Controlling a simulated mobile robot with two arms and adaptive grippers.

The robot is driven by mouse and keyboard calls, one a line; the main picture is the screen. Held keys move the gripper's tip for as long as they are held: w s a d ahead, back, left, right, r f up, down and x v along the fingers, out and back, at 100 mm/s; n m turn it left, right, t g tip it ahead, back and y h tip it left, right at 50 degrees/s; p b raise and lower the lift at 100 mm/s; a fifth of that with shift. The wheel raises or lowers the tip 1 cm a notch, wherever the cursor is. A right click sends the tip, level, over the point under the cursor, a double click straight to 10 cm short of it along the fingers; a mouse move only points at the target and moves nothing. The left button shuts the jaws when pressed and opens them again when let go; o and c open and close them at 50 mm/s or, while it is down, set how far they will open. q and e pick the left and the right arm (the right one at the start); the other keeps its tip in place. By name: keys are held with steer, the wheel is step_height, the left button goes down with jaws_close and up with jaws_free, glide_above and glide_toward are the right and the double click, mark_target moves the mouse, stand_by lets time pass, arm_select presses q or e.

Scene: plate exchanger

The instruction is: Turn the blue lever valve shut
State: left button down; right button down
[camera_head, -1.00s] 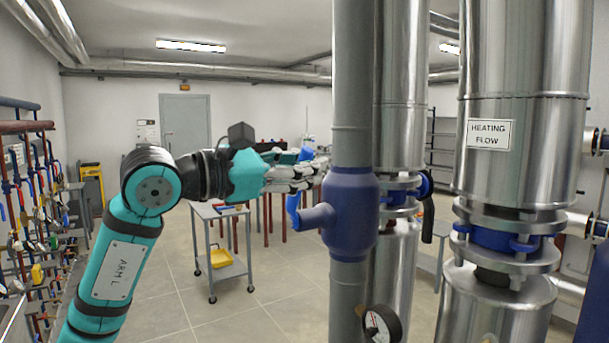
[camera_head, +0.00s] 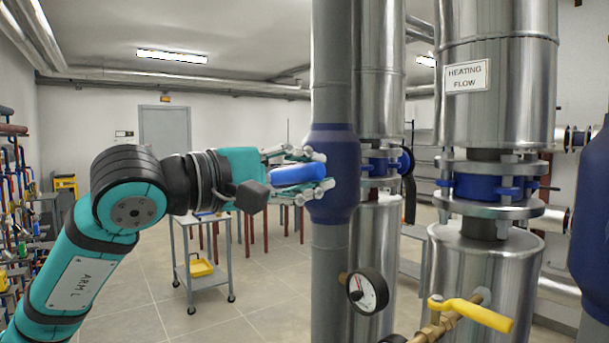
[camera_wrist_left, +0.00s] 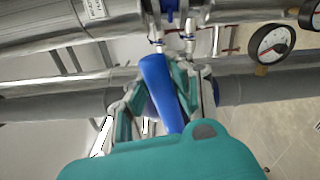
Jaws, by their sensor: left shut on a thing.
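The blue lever (camera_head: 297,176) lies nearly level in the head view, in front of the blue valve body (camera_head: 332,205) on a grey vertical pipe. My left gripper (camera_head: 322,172) comes in from the left and is shut on the lever, with a finger above and below it. The valve's stem is hidden behind the gripper and lever. In the left wrist view the lever (camera_wrist_left: 161,88) runs lengthwise between the fingers of my left gripper (camera_wrist_left: 172,70). My right gripper is not in view.
A pressure gauge (camera_head: 367,291) and a yellow lever (camera_head: 474,313) sit low at the right of the grey pipe. Thick metal pipes (camera_head: 486,75) stand at the right, one labelled HEATING FLOW. A grey trolley (camera_head: 203,265) stands on open floor behind my left arm.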

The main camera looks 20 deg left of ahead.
arm_select(q)
steer(key=shift+s+d+f+m+b, duration=0.1)
steer(key=shift+d+f+m+b, duration=0.05)
steer(key=shift+f+m+b, duration=1.05)
steer(key=shift+f, duration=0.25)
steer(key=c, duration=1.1)
jaws_free()
steer(key=shift+r, duration=0.1)
steer(key=shift+p, duration=0.3)
steer(key=shift+r, duration=0.1)
steer(key=v, duration=1.2)
